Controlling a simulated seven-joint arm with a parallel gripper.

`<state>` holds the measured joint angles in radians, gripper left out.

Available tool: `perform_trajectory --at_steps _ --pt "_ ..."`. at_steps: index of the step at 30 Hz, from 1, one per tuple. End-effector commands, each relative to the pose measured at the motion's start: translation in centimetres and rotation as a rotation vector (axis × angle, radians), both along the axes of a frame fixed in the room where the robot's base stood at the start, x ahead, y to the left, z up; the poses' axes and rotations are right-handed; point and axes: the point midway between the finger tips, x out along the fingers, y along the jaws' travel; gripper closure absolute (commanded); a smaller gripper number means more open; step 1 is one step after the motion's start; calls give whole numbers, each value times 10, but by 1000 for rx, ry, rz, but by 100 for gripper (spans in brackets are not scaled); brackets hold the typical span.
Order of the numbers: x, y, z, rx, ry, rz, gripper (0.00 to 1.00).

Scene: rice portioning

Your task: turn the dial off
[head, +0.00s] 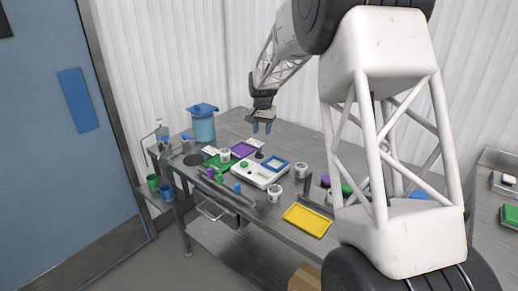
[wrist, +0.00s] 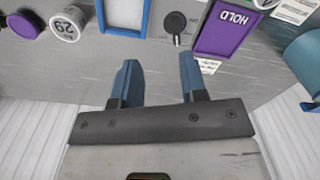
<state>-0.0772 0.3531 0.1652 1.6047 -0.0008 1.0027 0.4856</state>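A dark round dial (wrist: 175,22) shows in the wrist view at the top, with a small pointer below it, on a light grey plate. It lies beyond my fingertips, slightly right of the gap between them. In the head view a small dark knob (head: 259,154), likely the same dial, stands behind the white device (head: 248,177). My gripper (wrist: 158,68) is open and empty, its two blue-grey fingers apart. In the head view my gripper (head: 262,127) hangs above the back part of the table, clear of the dial. The dial's setting is too small to read.
A purple HOLD mat (wrist: 228,28) lies right of the dial, and a blue square frame (wrist: 103,18) lies left. A numbered cup (wrist: 67,24) stands farther left. In the head view, a blue-lidded container (head: 203,126) and a yellow tray (head: 307,220) are on the table.

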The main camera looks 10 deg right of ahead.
Motion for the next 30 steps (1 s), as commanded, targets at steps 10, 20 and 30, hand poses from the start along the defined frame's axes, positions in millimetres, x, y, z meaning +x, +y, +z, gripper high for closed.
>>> perform_trajectory --at_steps 10,20,30 --pt "36 8 -32 0 16 -27 61" --pt "37 9 -33 0 16 -29 61" --pt "37 9 -46 -1 18 -29 61"
